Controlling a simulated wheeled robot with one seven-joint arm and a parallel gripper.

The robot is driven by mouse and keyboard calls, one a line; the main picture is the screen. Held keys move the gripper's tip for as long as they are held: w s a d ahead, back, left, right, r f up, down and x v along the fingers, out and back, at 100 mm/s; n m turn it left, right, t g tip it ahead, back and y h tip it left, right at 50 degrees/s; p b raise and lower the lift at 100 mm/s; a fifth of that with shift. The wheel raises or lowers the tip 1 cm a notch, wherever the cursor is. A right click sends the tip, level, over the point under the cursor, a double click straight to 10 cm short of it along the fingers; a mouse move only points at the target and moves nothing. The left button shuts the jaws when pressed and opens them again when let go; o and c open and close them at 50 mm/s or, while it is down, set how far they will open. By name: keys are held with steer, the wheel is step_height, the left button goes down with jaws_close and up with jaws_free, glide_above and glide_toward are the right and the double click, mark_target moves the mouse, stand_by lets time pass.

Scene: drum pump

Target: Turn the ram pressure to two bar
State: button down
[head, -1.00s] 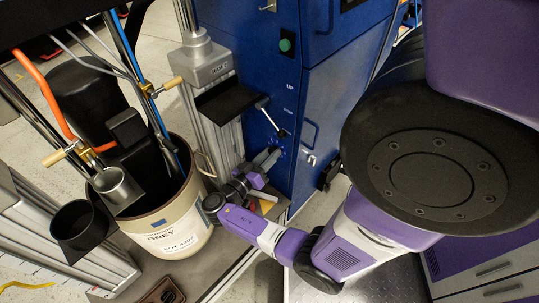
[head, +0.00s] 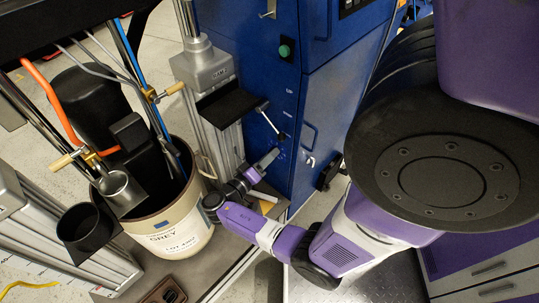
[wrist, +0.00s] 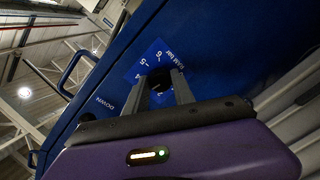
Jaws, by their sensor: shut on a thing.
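The ram pressure knob (wrist: 159,80) is a small black knob on the front of the blue cabinet (head: 310,105). Around it is a blue dial plate (wrist: 147,66) marked "RAM bar", with 5 and 6 readable. The lower numbers are hidden by my fingers, and I cannot read where the knob points. My gripper (wrist: 162,88) is shut on the knob, one finger on each side. In the head view my gripper (head: 270,157) reaches the cabinet front low down, where the knob itself is hidden.
A lever (head: 269,119) with UP and DOWN marks sits above the knob. A green button (head: 285,49) is higher up. A grey ram column (head: 205,75) and a cream drum (head: 180,225) stand to the left. A cabinet handle (head: 309,137) is to the right.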

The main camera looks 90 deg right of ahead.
steer(key=n+p, duration=0.2)
steer(key=n, duration=0.3)
steer(key=n+y+p, duration=0.1)
steer(key=n+p, duration=0.1)
steer(key=n, duration=0.3)
steer(key=shift+w+n+g, duration=0.15)
steer(key=shift+n+g, duration=0.15)
steer(key=shift+g, duration=0.1)
stand_by(0.4)
steer(key=c, duration=1.1)
jaws_free()
steer(key=shift+o, duration=0.2)
